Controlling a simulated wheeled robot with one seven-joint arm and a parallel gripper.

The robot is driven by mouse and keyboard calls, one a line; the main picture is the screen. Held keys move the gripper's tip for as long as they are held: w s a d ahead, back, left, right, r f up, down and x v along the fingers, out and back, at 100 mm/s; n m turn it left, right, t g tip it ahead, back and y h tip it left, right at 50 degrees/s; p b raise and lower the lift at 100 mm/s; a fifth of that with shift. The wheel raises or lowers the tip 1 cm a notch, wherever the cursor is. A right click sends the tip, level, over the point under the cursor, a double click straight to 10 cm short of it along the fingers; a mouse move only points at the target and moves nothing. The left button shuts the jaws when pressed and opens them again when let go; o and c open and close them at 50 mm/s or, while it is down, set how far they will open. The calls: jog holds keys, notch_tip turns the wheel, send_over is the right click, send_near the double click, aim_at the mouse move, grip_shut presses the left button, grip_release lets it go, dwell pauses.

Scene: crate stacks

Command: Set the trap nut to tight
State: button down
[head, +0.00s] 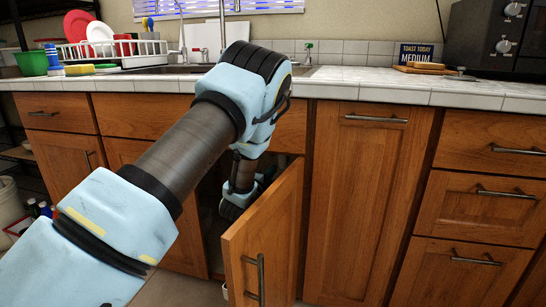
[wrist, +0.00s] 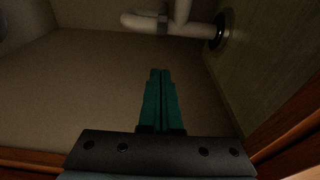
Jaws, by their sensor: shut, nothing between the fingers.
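In the wrist view a white drain pipe (wrist: 192,28) runs across the top, inside the dim cabinet. A pale ridged band on it (wrist: 162,23) looks like the trap nut, but its setting cannot be told. My gripper (wrist: 160,72) has teal fingers that are shut together with nothing between them. The fingertips appear below the band in the picture and apart from it. In the head view my arm reaches into the cabinet under the sink, and the open door and arm hide the gripper and the pipe.
The open wooden cabinet door (head: 265,245) stands close to the right of my arm. In the wrist view a dark ring (wrist: 222,30) surrounds the pipe at the right wall, and a wooden frame edge (wrist: 285,130) is at lower right. The cabinet floor (wrist: 75,90) looks bare.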

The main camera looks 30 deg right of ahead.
jog(key=w+d+b, duration=0.1)
jog(key=w+d, duration=0.5)
jog(key=w, duration=0.3)
jog(key=shift+w+d+b, duration=0.25)
jog(key=shift+d+b, duration=0.05)
